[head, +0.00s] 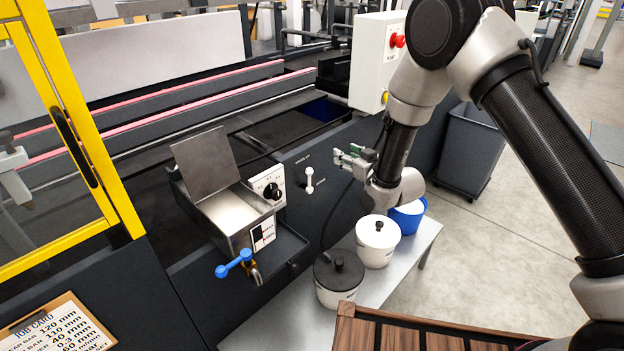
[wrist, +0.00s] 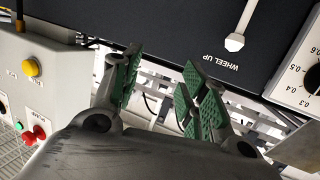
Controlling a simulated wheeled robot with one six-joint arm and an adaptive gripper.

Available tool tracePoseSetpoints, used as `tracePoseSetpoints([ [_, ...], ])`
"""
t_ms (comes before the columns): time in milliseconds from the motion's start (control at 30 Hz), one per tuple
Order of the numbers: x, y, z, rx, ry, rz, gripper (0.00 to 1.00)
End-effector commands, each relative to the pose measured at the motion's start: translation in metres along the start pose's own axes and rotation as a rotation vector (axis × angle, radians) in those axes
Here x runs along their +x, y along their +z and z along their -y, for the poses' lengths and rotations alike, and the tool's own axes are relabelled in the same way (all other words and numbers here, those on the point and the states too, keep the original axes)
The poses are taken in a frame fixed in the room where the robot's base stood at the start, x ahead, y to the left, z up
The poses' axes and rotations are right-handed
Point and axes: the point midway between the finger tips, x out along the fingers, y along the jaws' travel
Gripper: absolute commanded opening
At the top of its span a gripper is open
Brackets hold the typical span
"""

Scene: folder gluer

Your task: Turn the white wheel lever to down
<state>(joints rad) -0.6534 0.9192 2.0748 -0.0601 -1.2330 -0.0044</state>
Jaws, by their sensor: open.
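The white wheel lever (head: 309,180) stands roughly upright on the dark front panel of the machine. In the wrist view, turned nearly upside down, the lever (wrist: 236,38) shows at the top, its faceted end close to the "WHEEL UP" label (wrist: 220,60). Its other end is cut off by the picture edge. My gripper (head: 347,156) is to the right of the lever in the head view, apart from it. In the wrist view my gripper's (wrist: 160,80) green-padded fingers are spread with nothing between them.
A black dial (head: 272,191) on a white plate and an open metal glue box (head: 232,210) are left of the lever. A blue-handled tap (head: 236,263) sits below the box. Pots (head: 377,243) stand on a bench below. A white control box (head: 375,60) with a red button is behind my arm.

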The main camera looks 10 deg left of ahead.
Motion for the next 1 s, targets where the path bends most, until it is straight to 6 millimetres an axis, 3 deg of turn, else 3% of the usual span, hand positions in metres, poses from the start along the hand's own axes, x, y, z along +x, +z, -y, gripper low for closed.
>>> tracePoseSetpoints([
  [33, 0.004, 0.027, 0.022, -0.003, -0.033, -0.029, 0.43],
  [100, 0.006, 0.05, 0.045, -0.004, -0.067, -0.081, 0.43],
  [300, -0.001, 0.086, 0.081, -0.001, -0.123, -0.175, 0.43],
  [433, 0.004, 0.09, 0.087, 0.001, -0.131, -0.194, 0.43],
  [800, 0.06, 0.079, 0.094, 0.001, -0.131, -0.193, 0.43],
  [1000, 0.072, 0.076, 0.095, 0.001, -0.13, -0.192, 0.43],
])
